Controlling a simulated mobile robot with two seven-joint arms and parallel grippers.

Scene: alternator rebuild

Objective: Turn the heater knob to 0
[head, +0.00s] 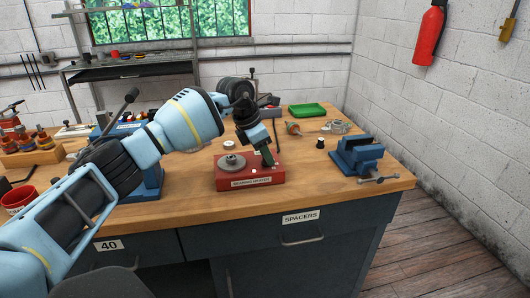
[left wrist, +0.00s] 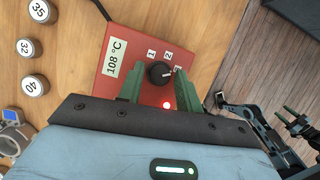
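The red bearing heater (head: 250,180) sits on the workbench, with a grey metal part (head: 231,162) on its left side. In the left wrist view the heater (left wrist: 120,42) shows a label reading 108 °C and a lit red lamp (left wrist: 166,105). Its black knob (left wrist: 160,74) has numbers 1 and 2 beside it; a third mark is partly hidden by a finger. The knob's pale mark seems to face right, toward the numbers. My left gripper (head: 266,157) is over the heater's right side. Its green fingers (left wrist: 159,80) are open, one either side of the knob; contact cannot be told.
A blue vise (head: 358,156) stands at the bench's right. A green tray (head: 307,110) and small parts lie behind the heater. In the left wrist view, round weights marked 35, 32 and 40 (left wrist: 37,85) stand left of the heater.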

